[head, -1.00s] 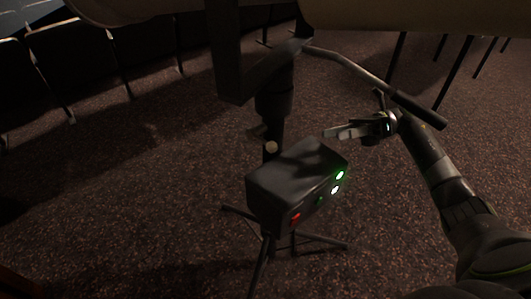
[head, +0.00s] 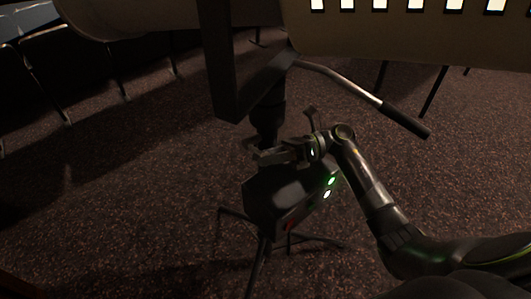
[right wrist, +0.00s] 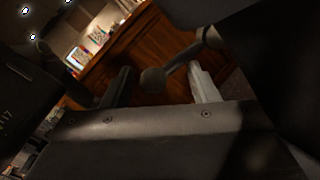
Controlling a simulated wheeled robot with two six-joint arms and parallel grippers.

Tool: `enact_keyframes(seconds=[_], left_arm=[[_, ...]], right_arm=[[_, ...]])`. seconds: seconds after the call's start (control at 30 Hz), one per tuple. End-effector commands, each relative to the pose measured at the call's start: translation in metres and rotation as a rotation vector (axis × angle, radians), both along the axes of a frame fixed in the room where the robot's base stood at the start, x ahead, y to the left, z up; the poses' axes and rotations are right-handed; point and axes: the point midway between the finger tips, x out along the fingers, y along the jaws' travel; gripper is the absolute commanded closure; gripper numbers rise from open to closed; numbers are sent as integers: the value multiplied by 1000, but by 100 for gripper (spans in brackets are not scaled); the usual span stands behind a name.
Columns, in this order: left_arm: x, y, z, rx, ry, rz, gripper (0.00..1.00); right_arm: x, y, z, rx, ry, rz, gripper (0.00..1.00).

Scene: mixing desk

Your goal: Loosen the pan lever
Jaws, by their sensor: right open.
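The tripod column (head: 268,118) stands under the large pale housing in the head view. My right gripper (head: 260,156) is open beside the column, just above the black box. In the right wrist view the open gripper (right wrist: 163,76) has a dark round knob (right wrist: 152,80) between its two fingers, nearer the left one. A short arm runs from the knob up to the right; this looks like the pan lever. I cannot tell whether a finger touches it. In the head view my gripper hides the knob. My left gripper is not in view.
A black box (head: 272,196) with green and red lights sits low on the tripod, close below my gripper. A long handle with a black grip (head: 405,119) reaches right. Tripod legs spread on the carpet (head: 150,215). Chair legs stand behind.

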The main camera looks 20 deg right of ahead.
Motion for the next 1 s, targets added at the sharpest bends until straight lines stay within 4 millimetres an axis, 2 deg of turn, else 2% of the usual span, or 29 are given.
enact_keyframes(seconds=[0.37, 0.77, 1.0], left_arm=[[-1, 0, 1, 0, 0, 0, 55], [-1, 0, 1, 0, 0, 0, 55], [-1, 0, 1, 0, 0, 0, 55]], right_arm=[[0, 5, 0, 0, 0, 0, 47], [0, 5, 1, 1, -2, -1, 100], [1, 5, 2, 2, -5, -2, 100]])
